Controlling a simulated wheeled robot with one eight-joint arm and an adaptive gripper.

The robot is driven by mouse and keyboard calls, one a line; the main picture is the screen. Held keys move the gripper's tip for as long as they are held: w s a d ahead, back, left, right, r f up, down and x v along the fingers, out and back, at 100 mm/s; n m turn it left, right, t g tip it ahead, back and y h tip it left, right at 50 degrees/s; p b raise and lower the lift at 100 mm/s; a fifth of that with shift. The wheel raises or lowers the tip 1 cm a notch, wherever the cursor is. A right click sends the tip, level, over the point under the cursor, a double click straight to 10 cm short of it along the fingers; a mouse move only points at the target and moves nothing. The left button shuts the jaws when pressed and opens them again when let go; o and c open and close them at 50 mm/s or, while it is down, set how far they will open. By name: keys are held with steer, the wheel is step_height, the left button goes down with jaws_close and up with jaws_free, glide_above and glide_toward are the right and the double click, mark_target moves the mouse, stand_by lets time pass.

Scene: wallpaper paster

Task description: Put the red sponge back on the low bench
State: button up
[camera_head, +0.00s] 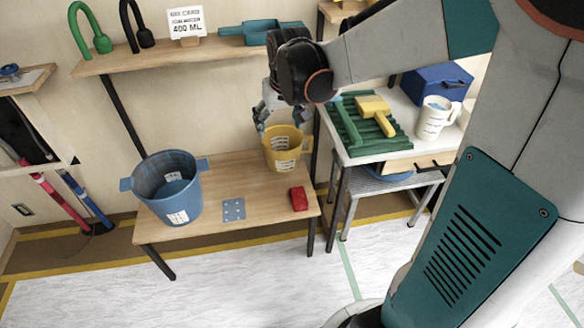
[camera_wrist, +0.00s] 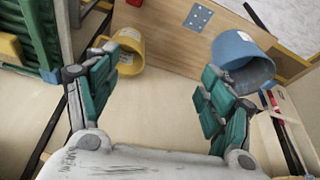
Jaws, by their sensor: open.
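The red sponge (camera_head: 298,199) lies on the low wooden bench (camera_head: 222,176) near its right front corner. A small red piece, likely the sponge (camera_wrist: 134,3), shows at the top edge of the wrist view. My gripper (camera_head: 272,119) is above the back right of the bench, close to the yellow bucket (camera_head: 284,156), and apart from the sponge. In the wrist view my gripper (camera_wrist: 163,66) has its two teal-padded fingers wide apart with nothing between them. My wrist hides part of the gripper in the head view.
A blue bucket (camera_head: 168,190) stands on the bench's left, beside a grey-blue plate with holes (camera_head: 234,209). A white table (camera_head: 352,155) to the right bears a green ribbed tray (camera_head: 350,130), yellow brush (camera_head: 376,112) and mug (camera_head: 435,118). A wall shelf (camera_head: 190,58) runs above the bench.

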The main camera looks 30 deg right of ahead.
steer(key=s+a+r+t, duration=0.1)
steer(key=s+a+r, duration=0.1)
steer(key=s, duration=0.8)
steer(key=s+a+r+n+t, duration=0.1)
steer(key=s+a, duration=0.4)
steer(key=s, duration=0.5)
steer(key=shift+s+r+t, duration=0.4)
steer(key=shift+r+t, duration=0.1)
steer(key=shift+r, duration=0.6)
